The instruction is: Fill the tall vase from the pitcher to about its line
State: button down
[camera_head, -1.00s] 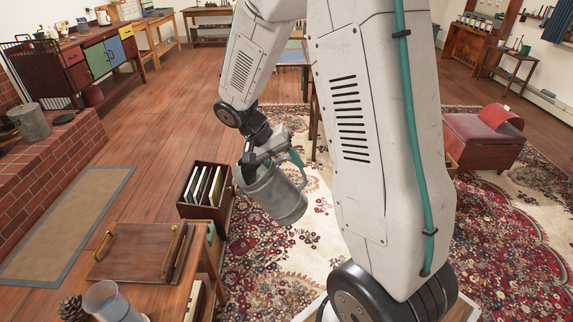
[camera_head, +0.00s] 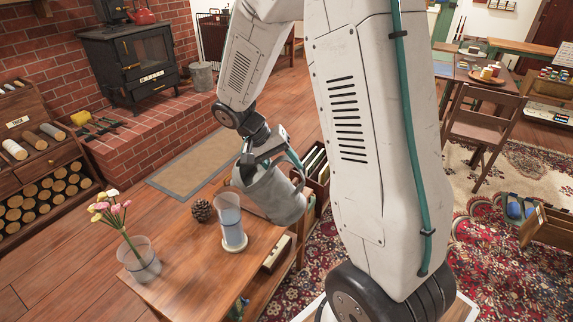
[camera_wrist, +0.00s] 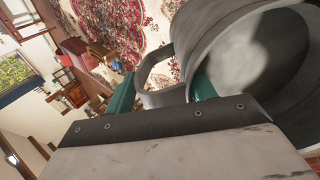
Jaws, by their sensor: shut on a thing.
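The grey metal pitcher (camera_head: 272,196) is held by its handle in my gripper (camera_head: 284,160), tilted, with its mouth toward the upper left. The wrist view shows its handle (camera_wrist: 151,75) between my green fingers (camera_wrist: 162,92) and its open mouth; its contents are unclear. The tall clear vase (camera_head: 231,224) stands upright on a pale round base on the wooden table (camera_head: 190,285). In the head view the pitcher is just right of the vase, higher up; no stream shows between them. I cannot make out a line or level on the vase.
A shorter clear vase (camera_head: 140,262) with flowers stands at the table's left, and a pinecone (camera_head: 201,210) lies behind the tall vase. A box of files (camera_head: 316,170) is behind the pitcher. The table's front middle is clear.

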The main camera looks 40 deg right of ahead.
jog(key=shift+a, duration=0.3)
jog(key=shift+t+y, duration=0.3)
jog(key=shift+s+d+t+y, duration=0.15)
jog(key=shift+t+y, duration=0.3)
jog(key=shift+y, duration=0.05)
jog(key=shift+s+d+t+y, duration=0.15)
jog(key=shift+t+y, duration=0.3)
jog(key=shift+y, duration=0.05)
jog(key=shift+w+a+r+t+y, duration=0.1)
jog(key=shift+r+t+y, duration=0.1)
jog(key=shift+t+y, duration=0.4)
jog(key=shift+a+r+t+y, duration=0.1)
jog(key=shift+r+t+y, duration=0.1)
jog(key=shift+t+y, duration=0.35)
